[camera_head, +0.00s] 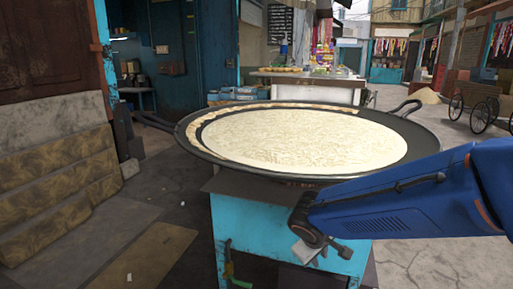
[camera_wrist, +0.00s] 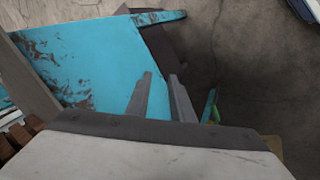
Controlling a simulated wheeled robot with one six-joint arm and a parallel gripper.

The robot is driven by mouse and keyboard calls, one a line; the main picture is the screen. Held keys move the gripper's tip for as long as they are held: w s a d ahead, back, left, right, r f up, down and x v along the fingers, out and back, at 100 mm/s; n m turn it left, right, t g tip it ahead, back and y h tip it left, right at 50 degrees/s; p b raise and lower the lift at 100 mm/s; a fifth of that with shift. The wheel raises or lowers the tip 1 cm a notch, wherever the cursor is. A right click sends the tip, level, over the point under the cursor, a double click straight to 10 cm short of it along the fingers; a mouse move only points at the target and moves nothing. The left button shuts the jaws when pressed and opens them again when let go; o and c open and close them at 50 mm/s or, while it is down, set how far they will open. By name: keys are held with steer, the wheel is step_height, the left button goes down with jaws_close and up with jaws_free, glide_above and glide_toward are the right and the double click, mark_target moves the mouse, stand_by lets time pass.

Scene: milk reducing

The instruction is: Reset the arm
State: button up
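My blue arm reaches in from the right side of the head view, low in front of the big pan. Its end, with my gripper (camera_head: 308,252), hangs beside the front of the turquoise stand (camera_head: 245,225), below the pan's rim. In the wrist view, the two grey fingers of my gripper (camera_wrist: 161,76) stand a little apart with nothing between them. The turquoise stand (camera_wrist: 85,65) fills the upper left there. The wide black pan (camera_head: 400,165) sits on the stand and is full of pale creamy milk (camera_head: 300,138).
Stone steps (camera_head: 60,190) and a doorway are on the left. A stall counter (camera_head: 305,92) with goods is behind the pan. A wheeled cart (camera_head: 482,105) stands at the far right. Open paving (camera_head: 445,262) lies right of the stand.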

steer(key=s+d+r+m+y, duration=0.1)
steer(key=s+d+r+m, duration=0.1)
steer(key=s, duration=0.4)
steer(key=s+d+r+m+y, duration=0.1)
steer(key=s+d+r+m, duration=0.1)
steer(key=s+d, duration=0.3)
steer(key=s+d+r+m+y, duration=0.1)
steer(key=s+d+r+m, duration=0.1)
steer(key=s, duration=0.6)
steer(key=shift+s+d+r+m, duration=0.2)
steer(key=shift+d+r+m, duration=0.2)
steer(key=shift+d+r, duration=0.5)
stand_by(0.4)
